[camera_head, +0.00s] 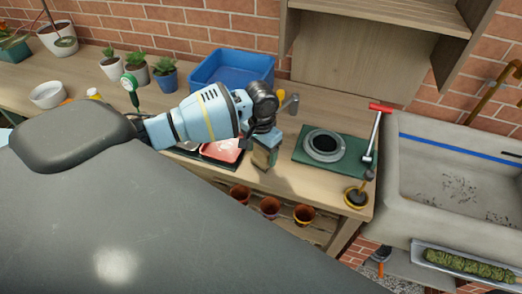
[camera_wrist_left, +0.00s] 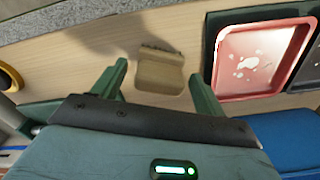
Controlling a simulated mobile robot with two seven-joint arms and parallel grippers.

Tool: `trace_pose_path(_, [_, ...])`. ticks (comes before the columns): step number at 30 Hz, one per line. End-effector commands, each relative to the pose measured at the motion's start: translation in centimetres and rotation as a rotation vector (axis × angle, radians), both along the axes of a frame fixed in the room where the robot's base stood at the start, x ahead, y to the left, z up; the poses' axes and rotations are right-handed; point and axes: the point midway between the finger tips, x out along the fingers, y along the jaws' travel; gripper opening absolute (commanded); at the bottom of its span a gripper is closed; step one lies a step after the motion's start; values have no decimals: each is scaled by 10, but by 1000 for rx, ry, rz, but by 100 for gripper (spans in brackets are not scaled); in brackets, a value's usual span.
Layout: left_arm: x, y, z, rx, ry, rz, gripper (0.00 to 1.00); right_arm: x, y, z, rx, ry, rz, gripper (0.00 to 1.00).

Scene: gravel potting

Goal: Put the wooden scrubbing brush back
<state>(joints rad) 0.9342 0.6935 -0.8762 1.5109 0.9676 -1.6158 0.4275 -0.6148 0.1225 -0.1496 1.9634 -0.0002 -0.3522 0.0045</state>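A small tan block that looks like the wooden scrubbing brush (camera_wrist_left: 160,72) shows in the left wrist view, lying on the bench with a shadow beside it. My left gripper (camera_wrist_left: 158,72) is open, with one finger on each side of the block and visible gaps between. In the head view my left gripper (camera_head: 265,162) points down at the bench, left of the green mat, and mostly hides the brush. I cannot tell how high the fingertips are above the bench. My right gripper is not in view.
A red tray (camera_head: 222,149) sits beside the gripper, also in the wrist view (camera_wrist_left: 260,58). A blue bin (camera_head: 232,67) stands behind. A green mat (camera_head: 312,164) with a dark round piece lies to the right, then a red-handled tool (camera_head: 375,130) and a sink (camera_head: 455,180).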

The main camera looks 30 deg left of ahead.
Motion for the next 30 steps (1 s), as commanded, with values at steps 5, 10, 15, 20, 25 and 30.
trace_pose_path(5, [0, 0, 1, 1, -1, 0, 72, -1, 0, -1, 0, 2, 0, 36])
trace_pose_path(10, [1, 0, 16, 0, -4, -1, 72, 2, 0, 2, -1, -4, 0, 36])
trace_pose_path(15, [2, 0, 49, -1, -7, 0, 72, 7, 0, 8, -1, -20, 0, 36])
trace_pose_path(20, [1, 0, 82, -1, -7, 0, 72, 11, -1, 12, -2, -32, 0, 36])
trace_pose_path(25, [1, 0, 108, -1, -4, 0, 72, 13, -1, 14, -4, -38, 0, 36])
trace_pose_path(30, [0, 0, 121, 0, 0, 0, 72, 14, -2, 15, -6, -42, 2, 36])
